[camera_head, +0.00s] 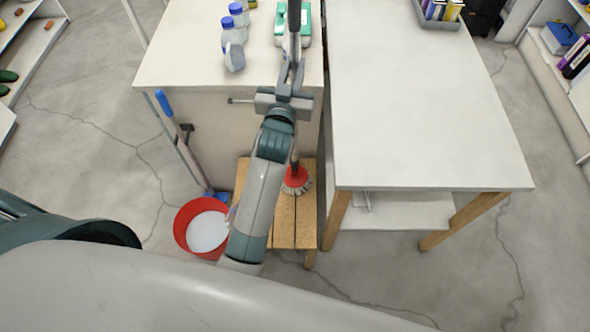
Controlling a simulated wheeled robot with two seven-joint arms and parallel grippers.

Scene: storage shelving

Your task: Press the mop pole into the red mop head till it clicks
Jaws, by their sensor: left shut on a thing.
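The red mop head (299,178) with pale bristles rests on a slatted wooden stool (284,228), in front of the left white table. The dark mop pole (294,20) stands roughly upright above it, seen steeply from above. My left gripper (292,70) is shut on the pole, well above the mop head. My gripper and forearm hide the middle of the pole. A dark lower end of the pole shows at the red head's top; I cannot tell whether it is fully seated. My right gripper is not in view.
A red bucket (180,222) stands left of the stool. A blue-handled tool (163,103) leans by the left table (180,62). Blue-capped bottles (230,35) and a green-and-white container (280,30) stand on that table. The right white table (430,120) is mostly clear.

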